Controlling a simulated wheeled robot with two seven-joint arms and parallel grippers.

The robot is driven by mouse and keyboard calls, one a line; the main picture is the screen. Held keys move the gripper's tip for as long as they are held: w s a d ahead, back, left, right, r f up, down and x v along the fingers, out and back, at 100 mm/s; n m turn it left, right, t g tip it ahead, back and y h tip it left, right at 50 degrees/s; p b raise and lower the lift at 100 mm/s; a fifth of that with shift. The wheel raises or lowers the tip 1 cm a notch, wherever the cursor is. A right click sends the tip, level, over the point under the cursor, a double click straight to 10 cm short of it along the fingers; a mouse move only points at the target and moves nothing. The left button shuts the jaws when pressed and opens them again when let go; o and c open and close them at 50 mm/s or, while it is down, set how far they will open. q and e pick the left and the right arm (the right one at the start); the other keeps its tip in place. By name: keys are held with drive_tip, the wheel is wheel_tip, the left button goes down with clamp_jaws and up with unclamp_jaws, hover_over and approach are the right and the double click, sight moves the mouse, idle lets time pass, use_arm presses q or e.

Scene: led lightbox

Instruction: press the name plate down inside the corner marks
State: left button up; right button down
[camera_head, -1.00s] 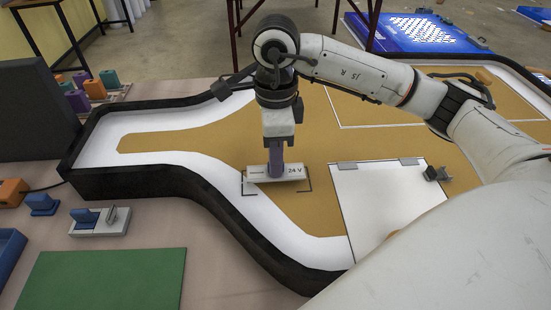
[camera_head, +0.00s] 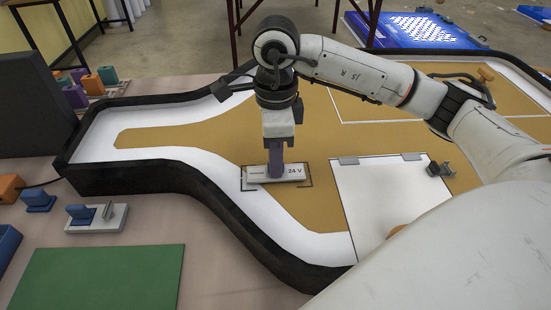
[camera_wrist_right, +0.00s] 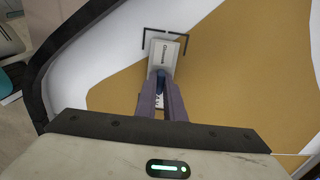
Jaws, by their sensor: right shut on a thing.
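The name plate (camera_head: 292,173) is a pale strip with "24 V" on its right end. It lies across the corner marks (camera_head: 309,174) in the head view, on the edge between the white border and the tan floor of the tray. My right gripper (camera_head: 276,177) is shut on the middle of the plate from above. My left gripper is not in view.
A black rim (camera_head: 190,175) bounds the sign tray. A white hinged panel (camera_head: 385,205) lies right of the plate. A green mat (camera_head: 100,278), a grey block with a blue switch (camera_head: 95,217) and several coloured blocks are at the left.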

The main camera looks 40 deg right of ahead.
drive_tip(key=shift+f+b, duration=0.3)
drive_tip(key=shift+f, duration=0.1)
drive_tip(key=c, duration=1.8)
unclamp_jaws()
drive_tip(key=shift+o, duration=0.2)
drive_tip(key=shift+r, duration=0.15)
drive_tip(key=shift+r+p, duration=2.8)
drive_tip(key=shift+r, duration=1.15)
